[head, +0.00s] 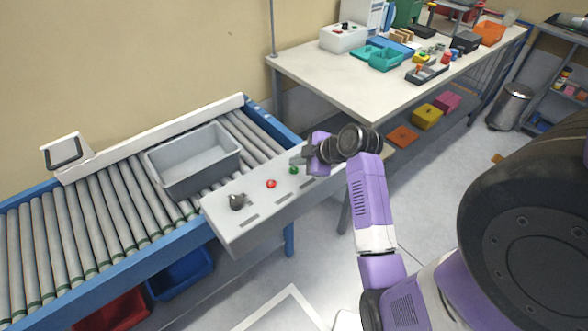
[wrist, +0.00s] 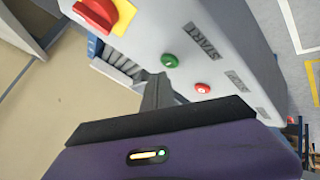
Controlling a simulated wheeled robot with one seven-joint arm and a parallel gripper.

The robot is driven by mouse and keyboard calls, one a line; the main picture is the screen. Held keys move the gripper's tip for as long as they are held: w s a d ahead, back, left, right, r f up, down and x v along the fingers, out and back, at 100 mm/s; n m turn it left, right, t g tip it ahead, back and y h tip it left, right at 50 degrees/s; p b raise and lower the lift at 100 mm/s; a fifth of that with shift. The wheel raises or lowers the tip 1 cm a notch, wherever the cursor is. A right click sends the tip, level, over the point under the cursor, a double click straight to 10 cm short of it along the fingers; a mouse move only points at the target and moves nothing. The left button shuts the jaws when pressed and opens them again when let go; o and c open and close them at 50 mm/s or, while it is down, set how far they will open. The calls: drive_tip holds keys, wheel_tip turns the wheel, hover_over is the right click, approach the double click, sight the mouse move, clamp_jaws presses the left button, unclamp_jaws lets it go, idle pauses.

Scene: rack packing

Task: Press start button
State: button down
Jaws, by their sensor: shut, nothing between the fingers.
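The green start button (head: 293,170) sits on the sloped grey control panel (head: 232,222) beside the roller conveyor. In the wrist view the green button (wrist: 170,60) has the printed word START beside it. My gripper (head: 298,158) is shut and empty, just above and beside the green button at the panel's far end. In the wrist view the closed fingertips (wrist: 157,82) point toward the green button and appear just short of it. I cannot tell whether they touch it. A red button (head: 271,183) is the neighbour of the green one; it also shows in the wrist view (wrist: 203,88).
A dark knob (head: 237,201) is on the panel's near end. A red rotary switch on a yellow plate (wrist: 105,12) is on the panel in the wrist view. A grey bin (head: 193,181) rests on the rollers. A cluttered table (head: 352,91) stands behind my gripper.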

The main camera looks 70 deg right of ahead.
sight(297, 171)
drive_tip(key=shift+f, duration=0.1)
idle(0.7)
drive_tip(key=shift+f, duration=0.3)
drive_tip(key=shift+f+b, duration=0.4)
idle(0.9)
drive_tip(key=shift+r+p, duration=0.8)
drive_tip(key=shift+r, duration=0.1)
wheel_tip(297, 171, up, 5)
drive_tip(key=p, duration=0.4)
drive_tip(key=shift+p, duration=0.3)
